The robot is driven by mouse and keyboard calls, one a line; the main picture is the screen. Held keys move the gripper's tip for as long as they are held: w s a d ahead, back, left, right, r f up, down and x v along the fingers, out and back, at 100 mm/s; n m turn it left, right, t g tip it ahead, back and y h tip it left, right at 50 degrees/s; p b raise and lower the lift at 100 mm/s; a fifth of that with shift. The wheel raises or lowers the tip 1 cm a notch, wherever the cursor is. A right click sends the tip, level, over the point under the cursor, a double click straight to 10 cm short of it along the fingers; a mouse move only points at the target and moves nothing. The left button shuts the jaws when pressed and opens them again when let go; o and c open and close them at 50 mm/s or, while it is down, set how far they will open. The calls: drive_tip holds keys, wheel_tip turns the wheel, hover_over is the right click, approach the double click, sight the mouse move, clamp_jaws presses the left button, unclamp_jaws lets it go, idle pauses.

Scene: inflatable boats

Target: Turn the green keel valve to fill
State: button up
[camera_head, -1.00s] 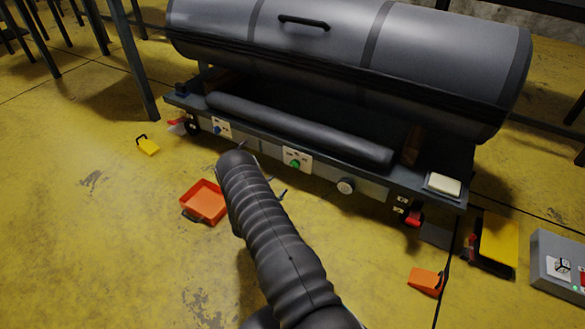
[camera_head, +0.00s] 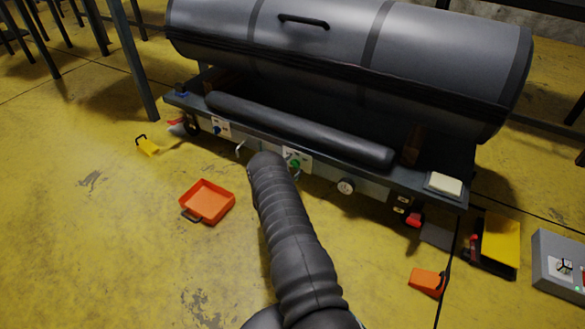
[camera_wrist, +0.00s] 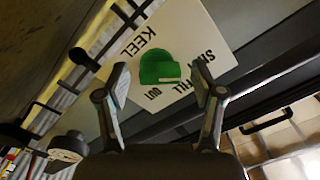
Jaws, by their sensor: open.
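The green keel valve (camera_head: 294,163) sits on a white label plate (camera_head: 305,160) on the front rail of the grey bench in the head view. In the wrist view the green valve knob (camera_wrist: 160,68) shows between my fingers, on the plate (camera_wrist: 205,35) lettered KEEL, SHUT, FILL and OUT, seen upside down. I cannot tell which word the knob points to. My gripper (camera_wrist: 161,74) is open, one finger on each side of the knob, with gaps visible on both sides. In the head view my arm hides most of the gripper.
A blue valve (camera_head: 217,129) on its own plate lies left along the rail, a round gauge (camera_head: 346,186) to the right. A big grey boat tube (camera_head: 340,50) lies above.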

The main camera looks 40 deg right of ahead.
drive_tip(key=c, duration=1.1)
drive_tip(key=shift+c, duration=0.2)
drive_tip(key=shift+m+b, duration=0.3)
drive_tip(key=m+b, duration=0.4)
drive_tip(key=m, duration=0.1)
drive_tip(key=shift+s+m, duration=0.1)
drive_tip(key=shift+m, duration=2.2)
